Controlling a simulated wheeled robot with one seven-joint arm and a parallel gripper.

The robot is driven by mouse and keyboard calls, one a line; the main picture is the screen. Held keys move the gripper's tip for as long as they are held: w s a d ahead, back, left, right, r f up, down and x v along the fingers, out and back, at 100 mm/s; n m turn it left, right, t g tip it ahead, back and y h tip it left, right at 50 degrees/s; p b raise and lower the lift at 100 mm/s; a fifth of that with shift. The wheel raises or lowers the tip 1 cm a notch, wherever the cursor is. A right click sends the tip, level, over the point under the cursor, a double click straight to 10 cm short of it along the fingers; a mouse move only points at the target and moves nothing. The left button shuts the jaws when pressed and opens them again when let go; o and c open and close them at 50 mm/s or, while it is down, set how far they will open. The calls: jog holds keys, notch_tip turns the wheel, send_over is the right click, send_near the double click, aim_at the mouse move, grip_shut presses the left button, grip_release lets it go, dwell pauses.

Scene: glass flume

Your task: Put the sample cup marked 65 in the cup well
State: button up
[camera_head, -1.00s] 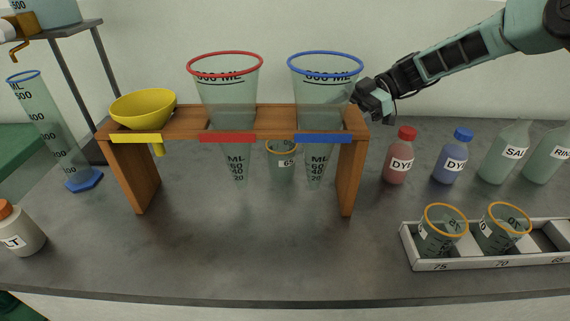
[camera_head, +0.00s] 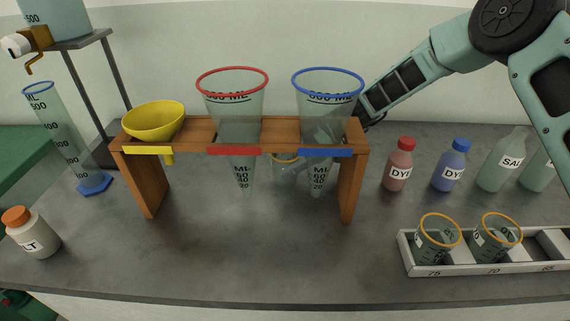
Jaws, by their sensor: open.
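A clear sample cup (camera_head: 284,173) with an orange rim stands on the bench behind the wooden stand, seen between the red and blue cones. Its label is hidden now; an earlier frame shows part of a label starting with 6. My gripper (camera_head: 305,161) is behind the stand, close to the cup's right side, seen dimly through the blue-rimmed cone (camera_head: 327,88). It is open; whether it touches the cup cannot be told. A white rack (camera_head: 460,269) at the right front is marked 75, 70 and 65. Its well by 65 (camera_head: 552,244) looks empty.
Two orange-rimmed cups (camera_head: 437,240) sit tilted in the rack. The wooden stand (camera_head: 349,187) holds a yellow funnel (camera_head: 153,121), a red-rimmed cone (camera_head: 232,95) and the blue one. Red (camera_head: 398,168), blue (camera_head: 449,170) and clear bottles stand right. The front bench is clear.

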jog(key=shift+x, duration=0.9)
jog(key=shift+d, duration=0.1)
jog(key=c, duration=1.1)
jog(key=shift+r, duration=0.1)
jog(key=shift+c, duration=0.2)
